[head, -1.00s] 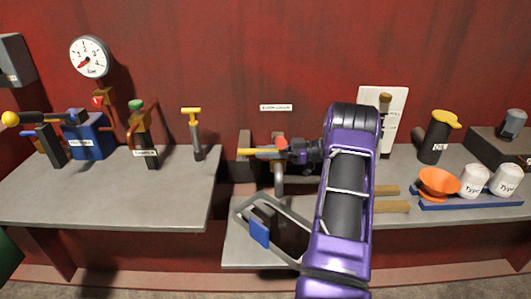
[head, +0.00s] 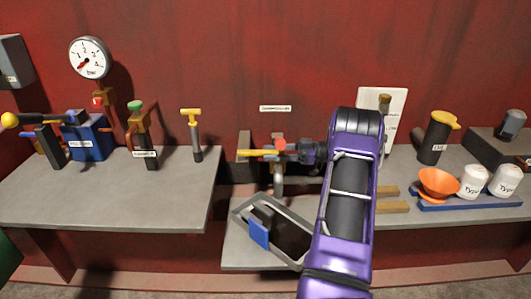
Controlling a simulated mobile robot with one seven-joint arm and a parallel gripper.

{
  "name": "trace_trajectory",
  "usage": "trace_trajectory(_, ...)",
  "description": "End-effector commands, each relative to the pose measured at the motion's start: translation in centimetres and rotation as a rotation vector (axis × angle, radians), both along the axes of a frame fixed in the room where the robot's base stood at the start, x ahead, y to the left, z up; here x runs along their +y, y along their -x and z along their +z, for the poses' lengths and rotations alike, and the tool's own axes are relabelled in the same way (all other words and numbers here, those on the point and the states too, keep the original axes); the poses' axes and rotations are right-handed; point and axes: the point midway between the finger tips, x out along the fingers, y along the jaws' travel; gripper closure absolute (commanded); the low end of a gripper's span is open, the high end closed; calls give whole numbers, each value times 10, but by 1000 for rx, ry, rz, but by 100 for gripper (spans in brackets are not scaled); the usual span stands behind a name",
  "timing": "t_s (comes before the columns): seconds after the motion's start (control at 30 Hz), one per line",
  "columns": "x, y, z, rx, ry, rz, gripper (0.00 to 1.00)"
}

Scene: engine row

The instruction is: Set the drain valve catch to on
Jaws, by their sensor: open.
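A valve with a yellow lever (head: 256,153) and a red part (head: 280,144) stands in the gap between the two grey benches, under a small wall label (head: 275,108) too small to read. The yellow lever points left, about level. I cannot tell which part is the catch or its setting. My gripper (head: 289,151) is open at the right end of the valve, close to the red part. Its fingertips overlap the valve in the picture, so contact cannot be told. My purple arm hides what lies behind it.
A grey tray (head: 293,259) with a blue tab (head: 259,232) sits below the valve. On the left bench are a yellow T-handle (head: 191,113) and a green-topped valve (head: 136,105). An orange bowl (head: 438,184) and white cups (head: 473,181) stand at right.

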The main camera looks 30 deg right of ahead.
Motion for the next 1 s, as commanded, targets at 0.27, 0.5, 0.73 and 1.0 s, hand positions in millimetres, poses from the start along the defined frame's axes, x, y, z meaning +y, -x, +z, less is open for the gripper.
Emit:
trace_trajectory(0.27,-37,22,0,0,1,-1,45)
trace_trajectory(0.5,-42,26,0,1,1,1,45)
trace_trajectory(0.73,-42,25,0,1,1,0,45)
trace_trajectory(1.0,-43,25,1,-4,1,-5,45)
